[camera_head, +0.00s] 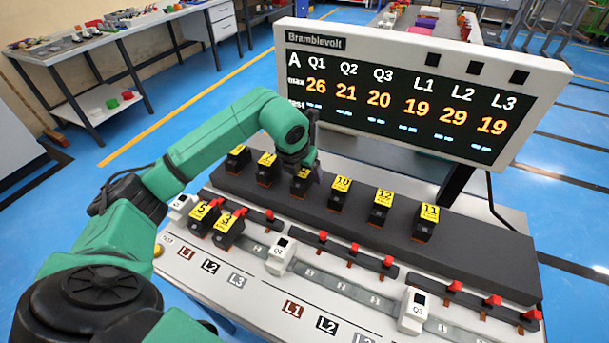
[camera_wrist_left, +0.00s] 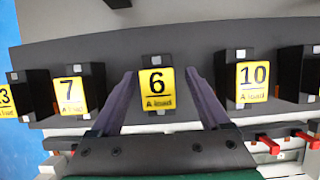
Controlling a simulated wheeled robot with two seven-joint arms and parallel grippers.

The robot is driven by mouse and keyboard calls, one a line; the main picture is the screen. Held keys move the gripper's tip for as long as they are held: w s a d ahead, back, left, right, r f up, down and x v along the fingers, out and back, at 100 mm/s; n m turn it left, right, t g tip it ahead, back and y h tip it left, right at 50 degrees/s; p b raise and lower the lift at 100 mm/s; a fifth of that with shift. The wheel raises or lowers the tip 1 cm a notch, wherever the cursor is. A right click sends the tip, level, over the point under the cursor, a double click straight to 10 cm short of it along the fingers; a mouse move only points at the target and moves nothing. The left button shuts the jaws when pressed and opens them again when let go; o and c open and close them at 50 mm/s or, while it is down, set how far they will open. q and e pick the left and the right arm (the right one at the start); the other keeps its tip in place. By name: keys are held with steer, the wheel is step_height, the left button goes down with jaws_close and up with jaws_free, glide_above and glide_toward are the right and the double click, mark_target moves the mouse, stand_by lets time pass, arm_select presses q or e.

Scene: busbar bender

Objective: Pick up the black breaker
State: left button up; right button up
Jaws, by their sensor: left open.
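Several black breakers with yellow number labels stand in a row on the dark rack (camera_head: 470,262). The breaker labelled 6 (camera_wrist_left: 157,88) is centred in the left wrist view; in the head view it (camera_head: 301,187) is partly hidden by my left gripper (camera_head: 303,165). The gripper's fingers (camera_wrist_left: 160,76) are open, one on each side of breaker 6, with visible gaps. Breaker 7 (camera_wrist_left: 72,92) and breaker 10 (camera_wrist_left: 252,82) flank it. Breakers 12 (camera_head: 381,205) and 11 (camera_head: 426,221) stand further right. My right gripper is out of view.
Breakers 5 (camera_head: 203,216) and 3 (camera_head: 228,230) sit at the left of the front panel. Red-handled switches (camera_head: 352,249) and white boxes Q2 (camera_head: 280,256) and Q3 (camera_head: 413,310) line the panel. The display board (camera_head: 420,95) stands behind the rack.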

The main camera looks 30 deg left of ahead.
arm_select(q)
steer(key=shift+x, duration=1.15)
steer(key=shift+a, duration=0.15)
jaws_close()
steer(key=shift+r, duration=0.1)
